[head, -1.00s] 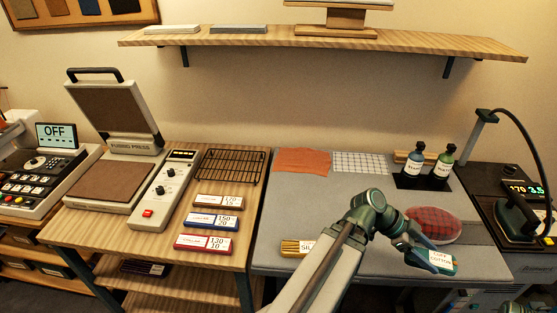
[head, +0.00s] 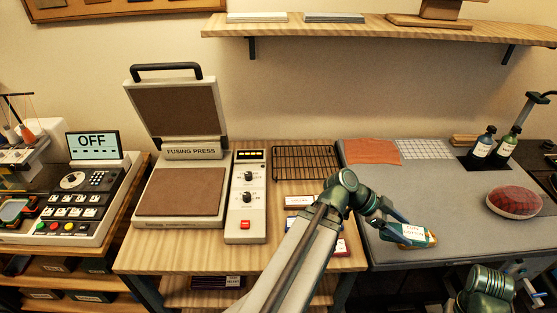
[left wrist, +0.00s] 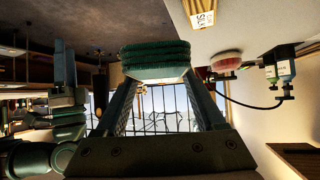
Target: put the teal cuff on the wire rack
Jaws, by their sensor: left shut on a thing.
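The teal cuff (head: 432,238), with a white label reading cuff cotton, is in my left gripper (head: 408,230) near the left front of the grey pressing table (head: 440,190). In the left wrist view the cuff (left wrist: 155,62) is a folded, ribbed teal bundle pinched between the fingertips (left wrist: 157,78). The black wire rack (head: 306,160) lies on the wooden table, to the left of and behind the gripper, and looks empty.
The fusing press (head: 180,190) stands open left of the rack, with its control box (head: 247,200) between. Labelled blocks in front of the rack are partly hidden by my left arm. An orange cloth (head: 372,151), bottles (head: 482,147) and a tartan cushion (head: 514,202) sit on the grey table.

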